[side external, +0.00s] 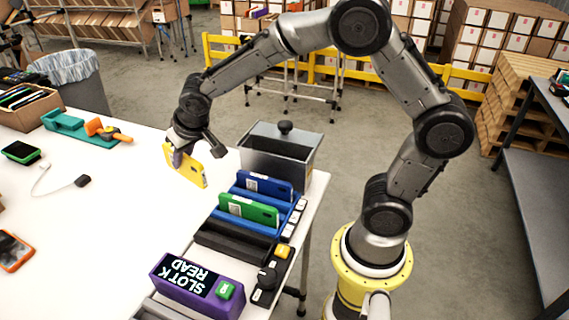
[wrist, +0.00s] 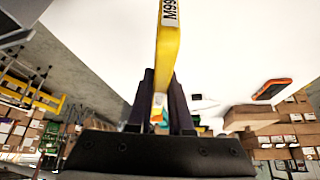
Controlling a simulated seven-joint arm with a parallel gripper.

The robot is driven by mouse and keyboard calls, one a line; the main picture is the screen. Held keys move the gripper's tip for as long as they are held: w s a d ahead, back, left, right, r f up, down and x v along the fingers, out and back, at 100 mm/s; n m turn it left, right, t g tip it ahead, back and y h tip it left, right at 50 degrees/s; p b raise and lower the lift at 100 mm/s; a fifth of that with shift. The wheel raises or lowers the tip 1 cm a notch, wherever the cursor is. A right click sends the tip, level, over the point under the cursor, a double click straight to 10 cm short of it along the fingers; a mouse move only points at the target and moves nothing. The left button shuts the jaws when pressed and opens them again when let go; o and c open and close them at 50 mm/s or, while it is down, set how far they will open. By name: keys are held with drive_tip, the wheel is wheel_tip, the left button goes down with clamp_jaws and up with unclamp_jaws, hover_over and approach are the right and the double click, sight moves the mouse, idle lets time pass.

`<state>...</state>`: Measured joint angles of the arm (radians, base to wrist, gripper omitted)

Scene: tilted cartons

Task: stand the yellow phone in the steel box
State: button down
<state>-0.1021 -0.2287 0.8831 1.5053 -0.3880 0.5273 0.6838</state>
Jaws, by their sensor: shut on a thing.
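The yellow phone (side external: 186,166) is held in my gripper (side external: 180,150) above the white table, tilted in the side view. In the wrist view the yellow phone (wrist: 168,48) shows edge-on between the two dark fingers of my gripper (wrist: 161,100), with a label reading M99 on it. The steel box (side external: 276,158) stands at the table's far right corner, to the right of the phone and apart from it. A black knob shows at the box's top. The inside of the box is mostly hidden from this angle.
A blue phone (side external: 264,186) and a green phone (side external: 249,209) stand in slotted holders in front of the steel box. A purple display unit (side external: 197,287) reads SLOT K READ. An orange-edged phone (side external: 14,250) lies at left. The table's middle is clear.

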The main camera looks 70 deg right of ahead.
drive_tip(key=shift+d, duration=0.25)
drive_tip(key=shift+r, duration=0.15)
wheel_tip(320, 180, up, 10)
drive_tip(key=shift+r, duration=0.25)
drive_tip(key=s+d+n+y, duration=0.2)
drive_tip(key=s+d+n, duration=0.1)
drive_tip(key=s+d, duration=1.3)
drive_tip(key=shift+s+d+f, duration=0.1)
drive_tip(key=shift+f, duration=4.25)
drive_tip(key=shift+s+f, duration=0.1)
drive_tip(key=shift+f, duration=4.2)
drive_tip(key=shift+f, duration=0.3)
